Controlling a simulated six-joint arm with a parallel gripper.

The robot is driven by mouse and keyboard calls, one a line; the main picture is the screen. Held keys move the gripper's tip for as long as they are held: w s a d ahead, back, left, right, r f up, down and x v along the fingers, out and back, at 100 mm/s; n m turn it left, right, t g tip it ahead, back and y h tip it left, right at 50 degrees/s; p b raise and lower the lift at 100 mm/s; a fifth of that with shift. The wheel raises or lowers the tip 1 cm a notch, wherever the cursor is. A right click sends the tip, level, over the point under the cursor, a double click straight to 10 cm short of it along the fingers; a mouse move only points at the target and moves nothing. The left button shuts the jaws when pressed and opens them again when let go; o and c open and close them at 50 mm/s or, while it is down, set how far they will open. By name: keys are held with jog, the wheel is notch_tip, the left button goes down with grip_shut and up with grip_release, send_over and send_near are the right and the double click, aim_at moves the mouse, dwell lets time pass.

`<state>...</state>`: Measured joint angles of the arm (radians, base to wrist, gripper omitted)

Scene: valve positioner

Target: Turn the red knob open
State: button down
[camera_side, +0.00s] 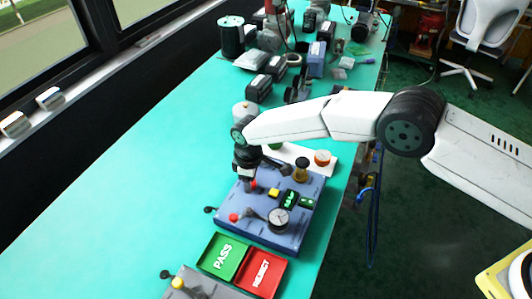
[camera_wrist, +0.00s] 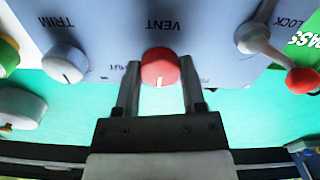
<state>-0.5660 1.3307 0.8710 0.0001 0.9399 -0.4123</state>
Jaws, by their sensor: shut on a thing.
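The red knob (camera_wrist: 160,70) sits on the blue-grey panel (camera_wrist: 110,22) below the label VENT in the wrist view. A white mark on it points toward the bottom of that picture. My gripper (camera_wrist: 158,88) has one finger on each side of the red knob and is shut on it. In the side view, my gripper (camera_side: 247,183) reaches down at the panel's far left part (camera_side: 262,232), with a little red showing by the fingertips. The exact contact of the fingers is hard to see.
A white TRIM knob (camera_wrist: 65,64) is left of my gripper, and a red-tipped LOCK lever (camera_wrist: 303,80) is right. The panel also bears a gauge (camera_side: 278,219) and a yellow button (camera_side: 274,192). Green PASS (camera_side: 223,256) and red REJECT (camera_side: 262,274) trays lie in front.

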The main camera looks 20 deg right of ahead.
dwell(0.4)
jog(key=shift+c, duration=0.9)
grip_release()
jog(key=shift+r, duration=0.15)
jog(key=shift+r, duration=3.75)
